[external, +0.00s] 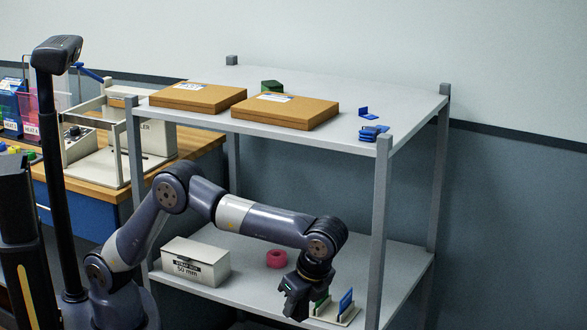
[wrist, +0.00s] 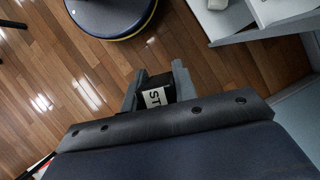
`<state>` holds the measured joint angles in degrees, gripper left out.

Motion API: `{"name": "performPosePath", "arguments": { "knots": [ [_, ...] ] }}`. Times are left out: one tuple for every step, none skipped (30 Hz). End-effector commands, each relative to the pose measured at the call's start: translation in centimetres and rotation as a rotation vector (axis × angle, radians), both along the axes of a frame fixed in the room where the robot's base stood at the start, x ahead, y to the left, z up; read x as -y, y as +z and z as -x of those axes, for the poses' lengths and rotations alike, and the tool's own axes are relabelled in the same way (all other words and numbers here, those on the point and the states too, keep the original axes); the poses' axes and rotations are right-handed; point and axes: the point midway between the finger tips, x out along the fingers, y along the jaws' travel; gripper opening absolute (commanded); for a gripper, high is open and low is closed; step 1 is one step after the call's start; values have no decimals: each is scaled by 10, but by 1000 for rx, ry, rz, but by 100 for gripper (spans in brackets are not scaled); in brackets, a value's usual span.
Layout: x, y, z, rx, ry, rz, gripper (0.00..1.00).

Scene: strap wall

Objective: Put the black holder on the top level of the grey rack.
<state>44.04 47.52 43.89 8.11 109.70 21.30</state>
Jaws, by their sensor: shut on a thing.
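The grey rack (external: 410,100) has a top level and a lower level. My gripper (external: 292,300) is low, by the front edge of the lower level in the external view. In the wrist view my gripper (wrist: 158,88) is shut on the black holder (wrist: 154,83), which has a white label with the letters "ST" showing. Most of the holder is hidden between the fingers, and in the external view it cannot be told apart from the dark gripper.
The top level carries two brown cartons (external: 198,97) (external: 287,111), a green block (external: 271,86) and blue pieces (external: 372,132); its right part is mostly bare. The lower level holds a white strap box (external: 196,263), a pink ring (external: 277,258) and a beige stand (external: 340,319). Grey posts (external: 379,220) flank the shelves.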

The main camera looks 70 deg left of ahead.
Motion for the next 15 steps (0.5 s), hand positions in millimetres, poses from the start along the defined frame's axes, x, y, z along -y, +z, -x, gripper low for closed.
{"name": "performPosePath", "arguments": {
  "knots": [
    [-9,21,-9,3,-53,3,0],
    [-14,30,-14,4,-89,1,0],
    [-21,41,-20,4,-137,1,0],
    [-27,50,-25,4,-172,1,0],
    [-32,60,-30,5,-208,2,0],
    [-40,71,-36,5,-255,2,0],
    [-47,81,-41,6,-289,1,0],
    [-52,91,-45,5,-324,2,0],
    [-62,104,-51,5,-368,1,0],
    [-68,113,-55,4,-401,1,0],
    [-75,124,-59,6,-435,2,0],
    [-84,138,-64,6,-478,1,0],
    [-92,149,-68,6,-510,2,0],
    [-99,160,-72,7,-540,1,0],
    [-110,175,-76,7,-581,2,0]
  ]
}}
